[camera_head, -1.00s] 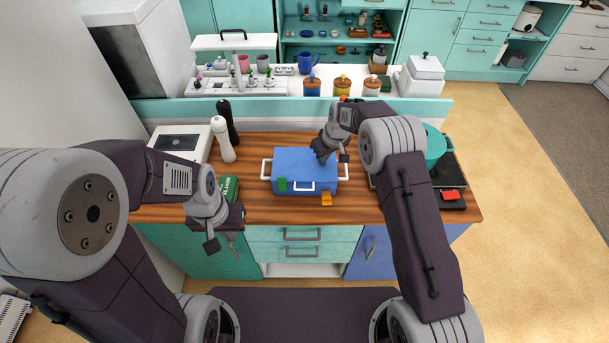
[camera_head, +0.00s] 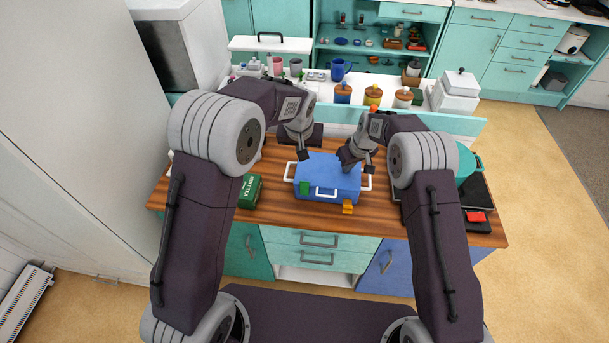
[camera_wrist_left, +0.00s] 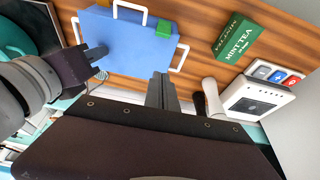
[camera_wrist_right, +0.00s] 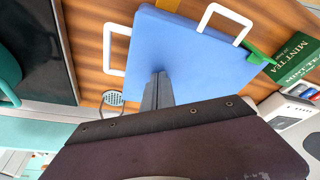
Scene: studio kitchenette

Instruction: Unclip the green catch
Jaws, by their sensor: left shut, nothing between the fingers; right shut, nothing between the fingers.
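The green catch (camera_head: 305,187) is at the front left edge of the blue box (camera_head: 328,176). It also shows in the left wrist view (camera_wrist_left: 164,28) and the right wrist view (camera_wrist_right: 259,55). An orange catch (camera_head: 347,207) sits lower at the front right. My left gripper (camera_head: 303,153) is shut and empty, over the back left of the box, apart from the green catch; its fingers show in its wrist view (camera_wrist_left: 162,90). My right gripper (camera_head: 350,163) is shut and empty at the lid's right part; I cannot tell if it touches.
The box has white handles and stands on the wooden counter (camera_head: 285,210). A green mint tea box (camera_head: 249,192) lies to its left. A dark hob with a teal pot (camera_head: 466,163) is at the right. Bare counter lies in front of the box.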

